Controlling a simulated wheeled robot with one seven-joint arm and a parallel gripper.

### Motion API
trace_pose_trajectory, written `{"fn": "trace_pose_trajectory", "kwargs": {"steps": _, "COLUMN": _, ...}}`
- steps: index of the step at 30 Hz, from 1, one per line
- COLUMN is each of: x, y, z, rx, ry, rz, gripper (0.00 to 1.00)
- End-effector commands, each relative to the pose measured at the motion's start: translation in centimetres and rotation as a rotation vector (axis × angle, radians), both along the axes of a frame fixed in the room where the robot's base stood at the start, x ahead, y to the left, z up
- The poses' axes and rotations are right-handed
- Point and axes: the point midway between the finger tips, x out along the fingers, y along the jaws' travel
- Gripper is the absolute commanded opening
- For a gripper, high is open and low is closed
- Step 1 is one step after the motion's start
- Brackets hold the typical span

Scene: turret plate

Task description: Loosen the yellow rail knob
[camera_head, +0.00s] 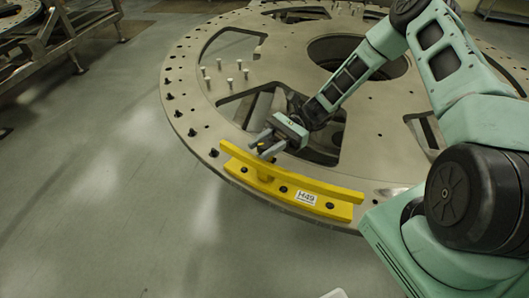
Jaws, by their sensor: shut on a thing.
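The yellow rail (318,190) lies along the front edge of the round turret plate (215,125), with a white "H49" label on its front. My gripper (264,148) is above the left half of the rail, its fingers pointing down and to the left. It is shut on a small dark and yellow knob (261,147) at the back of the rail. The fingers hide most of the knob, so its turn cannot be told.
Several black bolts (192,132) line the plate's left rim. Several upright pins (229,83) stand further back. The plate has large cut-outs. A metal frame (65,40) stands at the upper left. The floor at left is clear.

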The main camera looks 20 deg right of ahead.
Motion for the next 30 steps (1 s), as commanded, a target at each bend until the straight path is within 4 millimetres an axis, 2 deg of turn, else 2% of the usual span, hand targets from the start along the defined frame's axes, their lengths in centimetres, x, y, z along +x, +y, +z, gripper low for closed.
{"fn": "trace_pose_trajectory", "kwargs": {"steps": 1, "x": 0.14, "y": 0.11, "z": -0.42, "rx": -0.002, "ry": -0.006, "rz": 0.047, "gripper": 0.11}}
{"fn": "trace_pose_trajectory", "kwargs": {"steps": 18, "x": 0.07, "y": 0.16, "z": -0.25, "rx": 0.001, "ry": -0.001, "rz": 0.553, "gripper": 0.11}}
{"fn": "trace_pose_trajectory", "kwargs": {"steps": 30, "x": 0.03, "y": 0.11, "z": -0.02, "rx": 0.003, "ry": -0.001, "rz": 0.739, "gripper": 0.11}}
